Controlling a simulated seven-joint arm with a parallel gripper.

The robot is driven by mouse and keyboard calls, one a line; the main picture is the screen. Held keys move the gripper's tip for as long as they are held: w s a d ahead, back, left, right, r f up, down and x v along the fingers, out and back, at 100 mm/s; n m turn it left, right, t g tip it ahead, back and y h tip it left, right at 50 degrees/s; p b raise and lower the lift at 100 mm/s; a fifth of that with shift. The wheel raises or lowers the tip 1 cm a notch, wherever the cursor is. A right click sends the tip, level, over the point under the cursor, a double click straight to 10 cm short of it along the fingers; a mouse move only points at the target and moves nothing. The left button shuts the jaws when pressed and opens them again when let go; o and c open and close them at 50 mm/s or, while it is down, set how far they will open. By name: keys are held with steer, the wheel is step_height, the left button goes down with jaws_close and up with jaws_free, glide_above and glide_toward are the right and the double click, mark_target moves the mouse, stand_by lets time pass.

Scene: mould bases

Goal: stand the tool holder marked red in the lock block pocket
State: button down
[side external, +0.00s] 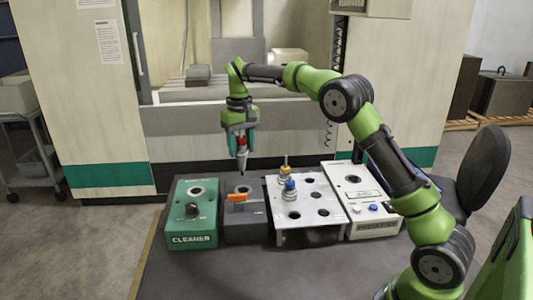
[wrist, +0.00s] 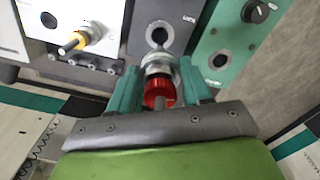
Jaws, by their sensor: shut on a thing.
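The tool holder with the red ring (side external: 241,143) hangs upright, tip down, in my gripper (side external: 241,133). In the wrist view the red ring (wrist: 159,92) sits between my two teal fingers (wrist: 160,88), which are shut on it. The dark grey lock block (side external: 245,228) stands below, with an orange lever (side external: 236,198) on its top. Its round pocket (wrist: 159,35) looks empty in the wrist view, just beyond the holder's metal end. In the side view the holder's tip is above the block's back part, apart from it.
The green cleaner box (side external: 194,222) stands left of the lock block. A white box with buttons (side external: 357,190) stands farther right.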

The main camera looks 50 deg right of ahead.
step_height(320, 180, down, 12)
steer(key=shift+r, duration=0.25)
stand_by(0.8)
steer(key=shift+c, duration=2.1)
jaws_free()
steer(key=shift+f, duration=0.1)
step_height(320, 180, up, 17)
